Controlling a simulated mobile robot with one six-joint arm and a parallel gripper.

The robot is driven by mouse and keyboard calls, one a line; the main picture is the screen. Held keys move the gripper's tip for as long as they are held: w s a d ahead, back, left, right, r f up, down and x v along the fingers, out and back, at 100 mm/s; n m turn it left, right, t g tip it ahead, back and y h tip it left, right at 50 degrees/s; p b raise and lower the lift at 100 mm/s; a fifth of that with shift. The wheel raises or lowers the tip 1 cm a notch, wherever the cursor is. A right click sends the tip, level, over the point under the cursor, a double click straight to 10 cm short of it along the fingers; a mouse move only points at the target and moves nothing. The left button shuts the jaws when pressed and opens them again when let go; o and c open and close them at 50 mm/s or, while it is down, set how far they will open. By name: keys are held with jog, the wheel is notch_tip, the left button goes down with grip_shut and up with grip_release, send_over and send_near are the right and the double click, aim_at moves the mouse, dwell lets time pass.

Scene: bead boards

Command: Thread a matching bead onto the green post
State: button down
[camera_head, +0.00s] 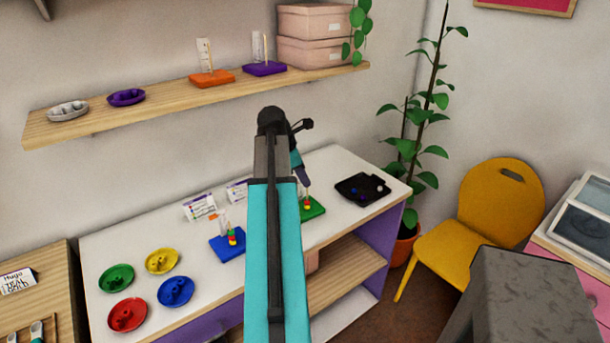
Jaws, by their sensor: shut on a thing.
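The green board (316,211) lies on the white table, partly hidden by my arm. Red and yellow beads (307,204) show at its post, just under my gripper. My gripper (305,185) points down at this post from above. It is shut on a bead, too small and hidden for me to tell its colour. I cannot tell whether that bead is around the post or above it. A green dish (104,282) with green beads in it stands at the table's left.
A blue board (224,250) with a stacked post stands left of my arm. Yellow (151,267), blue (163,300) and red (115,325) dishes stand near the green one. A black tray (377,183) lies at the right. White cards (200,207) stand at the back. A shelf (170,108) hangs above.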

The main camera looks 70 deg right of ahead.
jog(key=shift+f, duration=1.7)
dwell(1.3)
jog(key=c, duration=1.6)
grip_release()
jog(key=shift+r, duration=0.15)
jog(key=shift+b+v, duration=1)
jog(key=shift+v, duration=5.85)
jog(key=shift+a, duration=0.1)
